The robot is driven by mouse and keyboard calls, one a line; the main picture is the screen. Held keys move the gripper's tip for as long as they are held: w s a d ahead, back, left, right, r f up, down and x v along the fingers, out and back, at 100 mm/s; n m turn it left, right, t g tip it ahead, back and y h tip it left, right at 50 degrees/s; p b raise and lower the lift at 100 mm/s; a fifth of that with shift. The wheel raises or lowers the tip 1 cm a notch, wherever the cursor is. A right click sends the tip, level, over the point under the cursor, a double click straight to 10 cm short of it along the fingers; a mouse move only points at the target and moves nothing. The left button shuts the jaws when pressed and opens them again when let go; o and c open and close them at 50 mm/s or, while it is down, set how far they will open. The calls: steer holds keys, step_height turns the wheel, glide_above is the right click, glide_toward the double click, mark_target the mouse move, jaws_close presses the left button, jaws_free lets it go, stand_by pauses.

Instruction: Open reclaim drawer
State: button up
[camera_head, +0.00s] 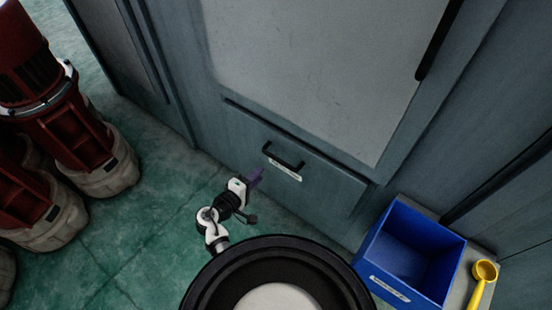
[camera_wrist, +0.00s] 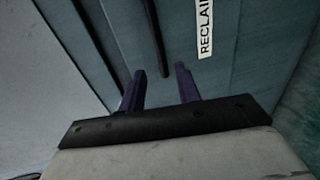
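The reclaim drawer (camera_head: 323,179) is a grey-blue front low in the cabinet, and it looks shut. Its black bar handle (camera_head: 283,157) has a white label (camera_head: 284,170) just below it. In the wrist view the handle (camera_wrist: 156,40) is a dark bar beyond the fingertips, and the label (camera_wrist: 205,28) reads "RECLAI", cut off by the frame edge. My gripper (camera_head: 257,174) is in front of the drawer, a little left of and below the handle. In the wrist view its two purple fingers (camera_wrist: 160,72) are apart with nothing between them, and the handle appears clear of them.
A blue bin (camera_head: 408,250) stands right of the drawer, with a yellow scoop (camera_head: 483,279) beside it. Red and grey hoist units (camera_head: 88,146) stand on the green floor at the left. A long dark handle (camera_head: 438,42) is on the cabinet above.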

mark_target(275, 160)
steer(key=x, duration=1.1)
steer(key=shift+r+p, duration=0.1)
steer(key=shift+p, duration=0.3)
jaws_close()
